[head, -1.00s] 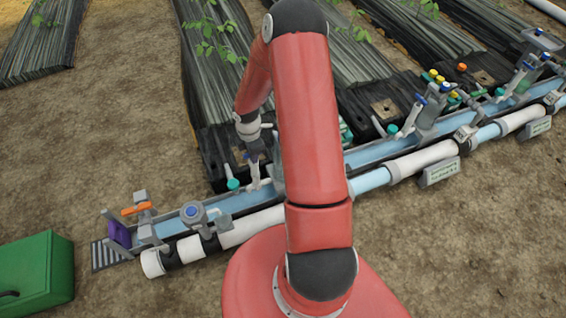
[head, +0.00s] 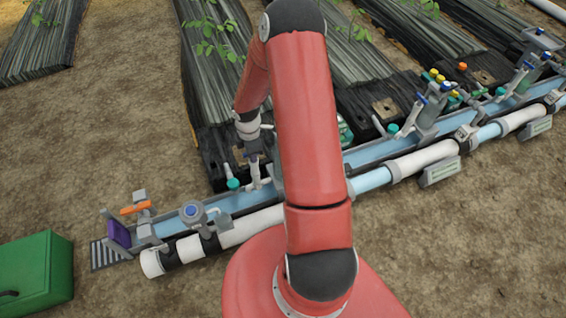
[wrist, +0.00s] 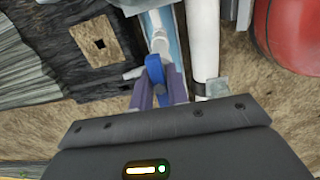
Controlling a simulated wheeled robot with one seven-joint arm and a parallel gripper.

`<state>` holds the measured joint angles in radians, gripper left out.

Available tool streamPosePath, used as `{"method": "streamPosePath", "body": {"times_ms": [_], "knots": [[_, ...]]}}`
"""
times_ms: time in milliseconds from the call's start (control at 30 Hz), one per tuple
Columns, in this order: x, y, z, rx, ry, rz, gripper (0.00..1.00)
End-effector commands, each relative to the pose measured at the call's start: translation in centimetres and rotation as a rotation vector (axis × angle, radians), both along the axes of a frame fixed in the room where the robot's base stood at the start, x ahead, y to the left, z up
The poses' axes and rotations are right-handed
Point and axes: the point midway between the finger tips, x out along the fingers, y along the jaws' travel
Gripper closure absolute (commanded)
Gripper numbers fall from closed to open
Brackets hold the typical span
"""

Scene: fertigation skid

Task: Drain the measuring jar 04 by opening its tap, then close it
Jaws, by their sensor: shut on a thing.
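In the wrist view my gripper (wrist: 158,84) is shut on a blue tap handle (wrist: 154,68), with one finger on each side of it. A pale, whitish fitting (wrist: 158,40) lies just beyond the handle, over the blue channel. In the head view my gripper (head: 255,157) is low over the channel, at a slim pale upright part (head: 256,178) beside a teal cap (head: 233,184). The handle is hidden there by the gripper. My arm covers much of the area just right of it. No number 04 is readable, and no liquid level shows.
A white pipe (head: 250,226) runs along the near side of the channel (head: 228,202). A valve with an orange handle (head: 135,209) and a round blue-faced fitting (head: 191,211) stand at the left. More jars with blue taps (head: 432,105) stand at the right. A green box (head: 38,272) is at lower left.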

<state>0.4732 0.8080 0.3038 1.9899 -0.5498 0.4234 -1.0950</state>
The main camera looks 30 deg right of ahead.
Motion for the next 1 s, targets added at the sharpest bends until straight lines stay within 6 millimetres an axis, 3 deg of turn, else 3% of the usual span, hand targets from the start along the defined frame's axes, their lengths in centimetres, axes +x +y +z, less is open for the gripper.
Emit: {"method": "streamPosePath", "body": {"times_ms": [600, 733, 967, 1000], "knots": [[-0.15, 0.15, -0.33, -0.003, 0.006, -1.386, 1.0], [-0.21, 0.11, -0.21, -0.004, 0.009, -1.53, 1.0], [-0.27, 0.08, -0.16, -0.005, 0.01, -1.552, 1.0], [-0.27, 0.08, -0.16, -0.005, 0.011, -1.552, 0.8]]}}
